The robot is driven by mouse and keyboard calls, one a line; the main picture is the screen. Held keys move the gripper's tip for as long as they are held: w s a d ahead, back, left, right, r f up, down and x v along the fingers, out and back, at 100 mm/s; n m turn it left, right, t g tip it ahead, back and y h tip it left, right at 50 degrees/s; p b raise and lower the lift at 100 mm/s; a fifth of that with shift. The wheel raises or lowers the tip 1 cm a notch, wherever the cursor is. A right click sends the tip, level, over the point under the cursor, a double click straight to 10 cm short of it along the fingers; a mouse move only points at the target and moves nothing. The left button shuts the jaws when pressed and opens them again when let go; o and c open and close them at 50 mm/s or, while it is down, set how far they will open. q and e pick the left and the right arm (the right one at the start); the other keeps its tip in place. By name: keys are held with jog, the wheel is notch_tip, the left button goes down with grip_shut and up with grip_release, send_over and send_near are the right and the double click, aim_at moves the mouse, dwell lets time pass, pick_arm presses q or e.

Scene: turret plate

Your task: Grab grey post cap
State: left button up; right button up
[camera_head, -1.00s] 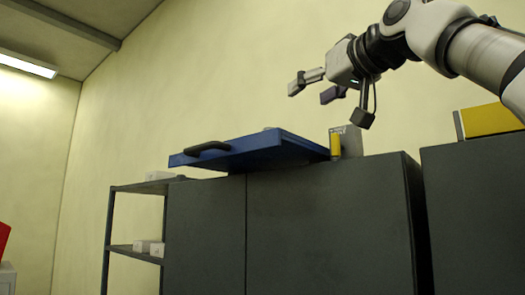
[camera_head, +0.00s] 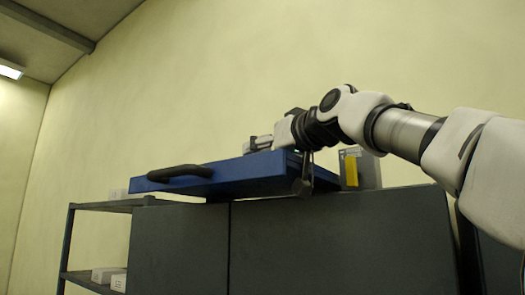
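My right gripper (camera_head: 278,164) reaches in from the right, at the blue plate-like object (camera_head: 230,176) on top of the dark cabinet. Its fingers look spread, one over the plate's top and one hanging down by its right end. I cannot tell whether they touch the plate. I cannot make out the grey post cap; the plate's top is seen nearly edge-on and partly covered by my gripper. My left gripper is out of view.
The blue object has a black handle (camera_head: 180,172) at its left front. A grey and yellow box (camera_head: 351,172) stands close to my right arm. Dark cabinets (camera_head: 340,245) fill the lower part. A shelf rack (camera_head: 100,206) with white boxes is at left.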

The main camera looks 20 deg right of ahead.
jog(key=shift+w+d, duration=0.15)
jog(key=shift+d, duration=0.15)
jog(key=shift+s, duration=0.35)
jog(key=c, duration=0.3)
jog(key=shift+a+r, duration=0.1)
jog(key=shift+a, duration=0.4)
grip_shut()
jog(key=shift+d, duration=0.1)
jog(key=shift+d, duration=0.15)
